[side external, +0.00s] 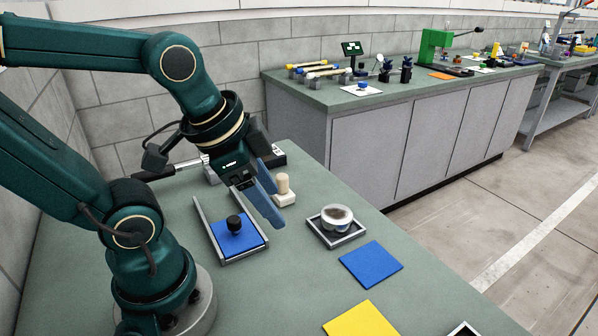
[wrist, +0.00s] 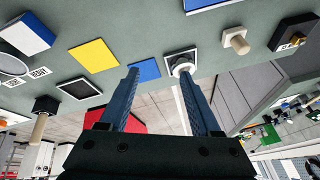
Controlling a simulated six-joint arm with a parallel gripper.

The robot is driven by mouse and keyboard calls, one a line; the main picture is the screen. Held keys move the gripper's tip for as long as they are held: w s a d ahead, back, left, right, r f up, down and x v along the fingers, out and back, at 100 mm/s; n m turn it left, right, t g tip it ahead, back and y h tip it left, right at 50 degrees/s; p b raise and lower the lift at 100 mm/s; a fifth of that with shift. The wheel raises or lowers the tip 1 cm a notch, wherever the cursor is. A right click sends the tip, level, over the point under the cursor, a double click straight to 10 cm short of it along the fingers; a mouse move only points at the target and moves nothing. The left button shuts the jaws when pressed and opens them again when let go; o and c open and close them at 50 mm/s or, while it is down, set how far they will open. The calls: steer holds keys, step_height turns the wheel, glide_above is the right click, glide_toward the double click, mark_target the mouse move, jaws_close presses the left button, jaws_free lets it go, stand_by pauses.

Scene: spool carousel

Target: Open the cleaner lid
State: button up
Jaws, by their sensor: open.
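A blue square plate (side external: 236,240) with a black knob (side external: 234,222) lies between two grey rails; it looks like a lid, but I cannot tell if it is the cleaner's. Part of it shows at the top of the wrist view (wrist: 205,3). A round pale dish (side external: 337,215) sits in a grey-rimmed square tray (side external: 318,236); in the wrist view the dish (wrist: 182,66) is just beyond one fingertip. My gripper (side external: 276,207) is open and empty, its blue fingers pointing down right of the plate. In the wrist view both fingers (wrist: 158,72) are apart with nothing between them.
A pale peg on a block (side external: 284,190) stands close behind my fingers. A blue mat (side external: 371,264) and a yellow mat (side external: 362,321) lie flat towards the front. A dark device (side external: 276,156) sits near the wall. Bare table lies around the mats.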

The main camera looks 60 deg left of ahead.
steer(key=a+f+g, duration=0.3)
steer(key=a, duration=0.3)
steer(key=n+g, duration=0.2)
glide_above(233, 218)
steer(key=f, duration=0.4)
steer(key=shift+w+d+f, duration=0.2)
steer(key=shift+d, duration=0.1)
steer(key=shift+s+a+f+h, duration=0.1)
steer(key=shift+s+h, duration=0.05)
steer(key=shift+h, duration=0.15)
steer(key=shift+f, duration=2.55)
jaws_close()
steer(key=shift+a, duration=0.15)
